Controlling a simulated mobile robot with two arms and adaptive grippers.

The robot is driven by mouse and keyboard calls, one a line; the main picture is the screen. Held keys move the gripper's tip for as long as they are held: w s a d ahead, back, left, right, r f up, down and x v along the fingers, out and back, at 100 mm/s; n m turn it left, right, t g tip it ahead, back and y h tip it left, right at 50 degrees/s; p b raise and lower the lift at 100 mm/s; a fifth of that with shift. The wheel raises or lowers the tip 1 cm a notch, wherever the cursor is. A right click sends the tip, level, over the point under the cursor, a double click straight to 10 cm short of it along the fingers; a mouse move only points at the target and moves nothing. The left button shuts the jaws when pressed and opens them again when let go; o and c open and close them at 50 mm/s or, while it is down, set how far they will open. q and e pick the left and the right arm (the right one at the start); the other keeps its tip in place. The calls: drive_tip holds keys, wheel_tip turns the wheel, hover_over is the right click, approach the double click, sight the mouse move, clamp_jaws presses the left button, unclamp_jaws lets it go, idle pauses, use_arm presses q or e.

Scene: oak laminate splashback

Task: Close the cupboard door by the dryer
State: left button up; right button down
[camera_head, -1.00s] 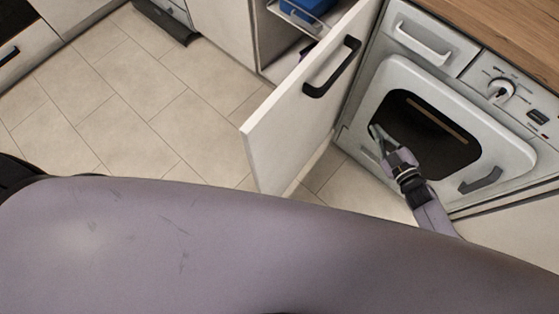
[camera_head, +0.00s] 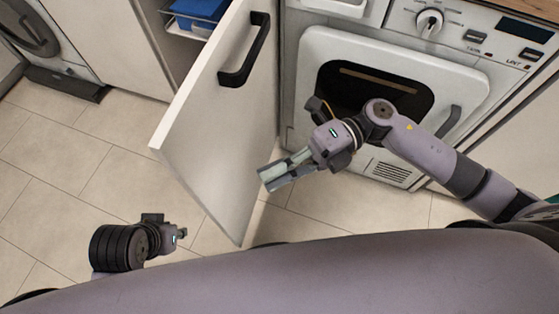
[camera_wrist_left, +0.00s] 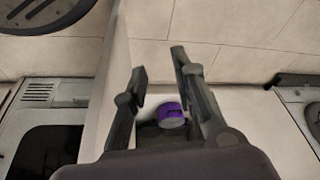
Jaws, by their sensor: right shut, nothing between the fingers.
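The white cupboard door (camera_head: 215,120) stands open, swung out beside the dryer (camera_head: 310,50). Its black bar handle (camera_head: 246,50) faces the dryer side. My right gripper (camera_head: 272,180) is shut and empty, close to the lower part of the door's handle side; I cannot tell if it touches. My left gripper (camera_head: 182,234) is low on the other side of the door, near the floor. In the left wrist view its fingers (camera_wrist_left: 160,65) are spread apart, with the door (camera_wrist_left: 112,70) seen edge-on to their left.
A blue box (camera_head: 198,12) sits on a wire rack inside the cupboard. A purple round thing (camera_wrist_left: 171,114) shows beyond the left fingers. Another front-loading appliance (camera_head: 30,35) stands at the far left. Tiled floor (camera_head: 90,165) is clear left of the door.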

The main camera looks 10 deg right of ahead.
drive_tip(key=a, duration=0.9)
